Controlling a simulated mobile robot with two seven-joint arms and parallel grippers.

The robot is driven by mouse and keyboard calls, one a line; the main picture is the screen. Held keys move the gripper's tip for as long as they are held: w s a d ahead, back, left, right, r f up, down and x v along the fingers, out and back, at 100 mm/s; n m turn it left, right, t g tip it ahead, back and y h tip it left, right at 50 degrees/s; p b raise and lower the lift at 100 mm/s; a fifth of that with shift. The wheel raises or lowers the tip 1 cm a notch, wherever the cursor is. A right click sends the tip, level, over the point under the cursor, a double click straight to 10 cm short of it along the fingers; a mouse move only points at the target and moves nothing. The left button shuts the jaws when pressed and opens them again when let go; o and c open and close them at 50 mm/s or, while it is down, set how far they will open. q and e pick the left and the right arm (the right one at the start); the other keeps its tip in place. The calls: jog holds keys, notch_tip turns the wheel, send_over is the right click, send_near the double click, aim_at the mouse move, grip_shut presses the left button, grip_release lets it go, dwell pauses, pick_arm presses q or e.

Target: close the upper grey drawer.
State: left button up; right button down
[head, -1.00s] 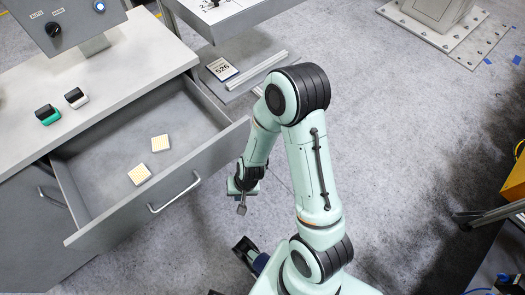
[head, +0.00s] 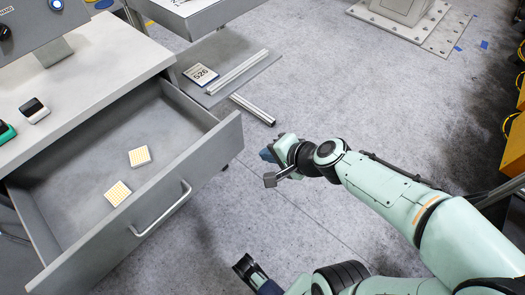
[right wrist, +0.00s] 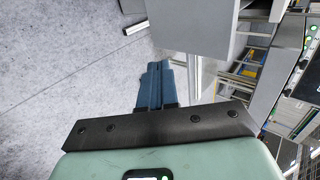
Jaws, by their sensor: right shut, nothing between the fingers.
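The upper grey drawer (head: 165,207) stands pulled out of the grey cabinet in the head view. Its front has a bar handle (head: 161,209), and two small cream-topped blocks lie inside. My right gripper (head: 267,155) is to the right of the drawer front, apart from it, over the floor. Its blue fingers are shut and empty, as the right wrist view (right wrist: 157,68) also shows. A dark gripper with a blue part, seemingly my left one (head: 246,266), is low in the head view; its jaws are unclear.
The white cabinet top (head: 85,75) carries a control box and a black-and-white stamp (head: 34,110). A grey shelf (head: 225,75) with a card and a metal rail is behind the drawer. Open floor (head: 350,95) lies to the right.

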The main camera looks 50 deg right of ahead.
aim_at(235, 144)
jog(key=b+x, duration=0.1)
jog(key=x, duration=0.2)
jog(key=w+r+b+x, duration=0.1)
jog(key=x, duration=0.3)
jog(key=b+x, duration=0.1)
jog(key=x, duration=0.2)
jog(key=shift+w+b, duration=0.3)
jog(key=shift+w, duration=0.25)
pick_arm(q)
notch_tip(235, 144, down, 6)
jog(key=a, duration=0.2)
jog(key=shift+w+a+r, duration=0.2)
pick_arm(e)
jog(key=shift+w, duration=0.4)
pick_arm(q)
jog(key=shift+w+a, duration=0.1)
pick_arm(e)
jog(key=shift+w, duration=0.1)
